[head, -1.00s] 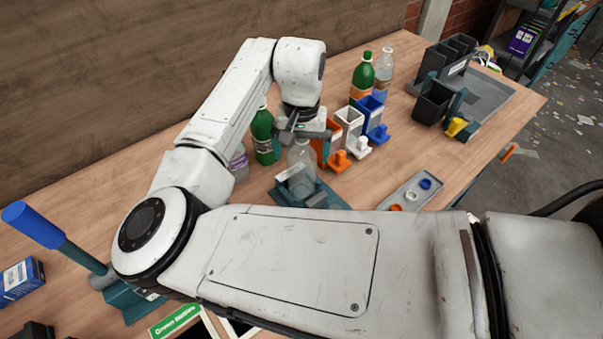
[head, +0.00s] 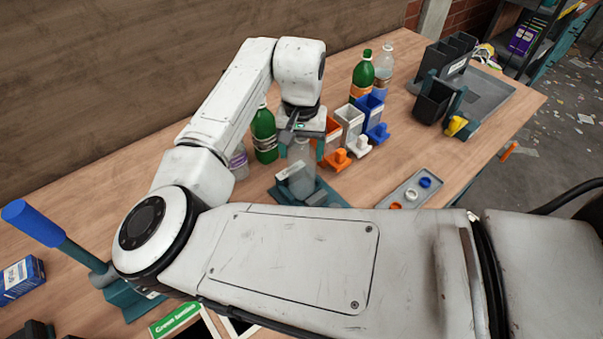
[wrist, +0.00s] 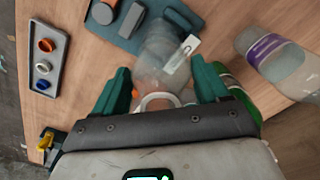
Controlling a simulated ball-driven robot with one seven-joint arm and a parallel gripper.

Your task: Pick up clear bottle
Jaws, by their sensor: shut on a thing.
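A clear bottle (head: 301,180) stands in a teal fixture (head: 334,200) on the bench in the head view. It also shows in the wrist view (wrist: 158,58), with a pale label and a white ring near its neck. My gripper (head: 304,152) is over the bottle's top, a teal finger on each side. In the wrist view my gripper (wrist: 160,88) is shut on the bottle's upper part; the exact contact is hard to see.
Orange, white and blue bins (head: 350,121) stand close to the right of my gripper. Another green bottle (head: 362,75) and clear bottle (head: 384,65) stand behind them. A grey tray (head: 412,190) with caps lies to the right. A blue-handled lever (head: 33,224) is at left.

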